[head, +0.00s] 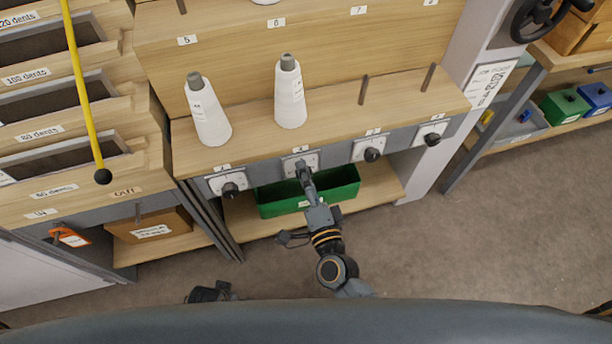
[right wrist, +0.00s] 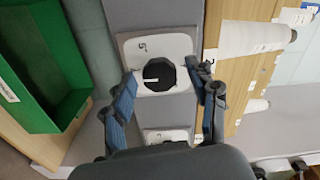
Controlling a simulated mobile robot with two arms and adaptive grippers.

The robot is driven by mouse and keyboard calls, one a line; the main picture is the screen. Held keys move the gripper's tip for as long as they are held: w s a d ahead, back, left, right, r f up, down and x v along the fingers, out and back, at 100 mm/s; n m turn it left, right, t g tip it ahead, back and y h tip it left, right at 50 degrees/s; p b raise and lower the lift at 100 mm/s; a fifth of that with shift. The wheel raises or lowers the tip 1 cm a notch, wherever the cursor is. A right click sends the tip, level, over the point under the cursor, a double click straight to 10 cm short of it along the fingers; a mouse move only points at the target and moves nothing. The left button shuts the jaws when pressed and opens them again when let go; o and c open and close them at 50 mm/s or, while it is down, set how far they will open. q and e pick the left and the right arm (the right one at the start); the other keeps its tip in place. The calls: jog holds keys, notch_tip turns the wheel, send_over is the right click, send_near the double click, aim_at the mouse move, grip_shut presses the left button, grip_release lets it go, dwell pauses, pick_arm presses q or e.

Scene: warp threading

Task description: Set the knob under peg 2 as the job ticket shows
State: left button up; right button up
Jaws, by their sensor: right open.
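A row of black knobs on white dial plates runs along the grey front rail of the creel. My right gripper (head: 305,175) is at the second knob from the left, whose white plate (head: 291,165) shows behind it. In the right wrist view, the open fingers (right wrist: 167,78) stand either side of a black knob (right wrist: 165,70) with a short white pointer line, apart from it as far as I can tell. A "5" shows on its plate (right wrist: 182,44). A posted sheet headed like a job ticket (head: 490,82) hangs on the right post; its details are unreadable. My left gripper (head: 210,292) shows dark and small at the bottom.
Two white thread cones (head: 208,112) (head: 290,95) stand on the left pegs; the two right pegs (head: 363,89) are bare. A green bin (head: 340,185) sits on the shelf below the knobs. A yellow rod (head: 80,85) hangs at left. The floor at right is clear.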

jog(key=v, duration=1.2)
jog(key=shift+w+f, duration=0.1)
notch_tip(320, 180, down, 16)
jog(key=d+n+g+y, duration=0.1)
jog(key=d+n+g, duration=0.1)
jog(key=n+g, duration=0.7)
jog(key=s+d+f+n+g+h, duration=0.3)
jog(key=s+d+f+n, duration=0.2)
jog(key=d+f, duration=0.3)
jog(key=s+d+f+n+g+h, duration=0.1)
jog(key=s+d+f+g+h, duration=0.15)
jog(key=s+d+f, duration=0.3)
pick_arm(q)
jog(key=s+a+g+p, duration=0.1)
jog(key=s+a+p, duration=0.2)
jog(key=s+p, duration=1.3)
jog(key=shift+s+r, duration=0.15)
jog(key=shift+r, duration=0.2)
pick_arm(e)
jog(key=s+d+g, duration=0.1)
jog(key=s+d, duration=0.1)
jog(key=s, duration=0.5)
jog(key=s+d+r+g, duration=0.1)
jog(key=s, duration=0.7)
jog(key=shift+s+d+r, duration=0.2)
jog(key=shift+s+d, duration=0.15)
jog(key=shift+d, duration=0.05)
